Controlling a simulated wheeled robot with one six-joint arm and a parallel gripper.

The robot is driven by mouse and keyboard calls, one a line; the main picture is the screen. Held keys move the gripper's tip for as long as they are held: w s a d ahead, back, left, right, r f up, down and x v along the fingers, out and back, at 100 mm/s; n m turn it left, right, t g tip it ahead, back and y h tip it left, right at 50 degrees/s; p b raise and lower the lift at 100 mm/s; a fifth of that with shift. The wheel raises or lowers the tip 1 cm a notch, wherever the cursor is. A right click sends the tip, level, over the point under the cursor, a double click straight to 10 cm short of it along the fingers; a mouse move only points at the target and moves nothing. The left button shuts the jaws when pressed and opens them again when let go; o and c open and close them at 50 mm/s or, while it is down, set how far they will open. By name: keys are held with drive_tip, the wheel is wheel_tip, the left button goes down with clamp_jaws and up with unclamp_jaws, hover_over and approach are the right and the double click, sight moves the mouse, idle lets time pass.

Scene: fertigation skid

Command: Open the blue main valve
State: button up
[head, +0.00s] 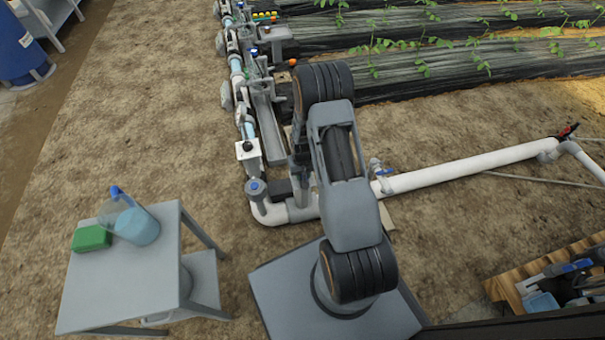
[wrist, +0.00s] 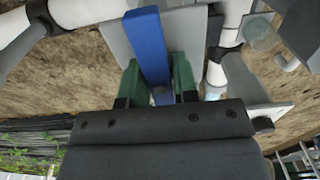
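The blue valve handle (wrist: 150,45) is a long flat bar in the wrist view, running from the top edge down between my fingers. My gripper (wrist: 158,82) has two green fingers, one on each side of the bar. The fingers stand apart by about the bar's width, and I cannot tell whether they press on it. The handle's lower end lies at the fingers, with a grey part below it. In the head view my arm covers the handle, and my fingertips cannot be made out beside the pipework.
White pipe (head: 460,168) runs right from my arm to a red-handled valve (head: 568,130). A smaller blue-topped fitting (head: 256,187) stands left of my arm. A grey table (head: 125,285) holds a jug (head: 138,226) and a green sponge (head: 91,238). Bare soil lies left.

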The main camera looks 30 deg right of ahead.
drive_tip(key=c, duration=0.4)
drive_tip(key=n, duration=0.4)
drive_tip(key=shift+n, duration=0.4)
drive_tip(key=n, duration=1)
drive_tip(key=shift+o, duration=0.2)
drive_tip(key=n, duration=0.4)
drive_tip(key=shift+n, duration=0.4)
drive_tip(key=o, duration=1)
drive_tip(key=shift+c, duration=0.2)
wheel_tip(320, 180, up, 10)
drive_tip(key=p, duration=0.7)
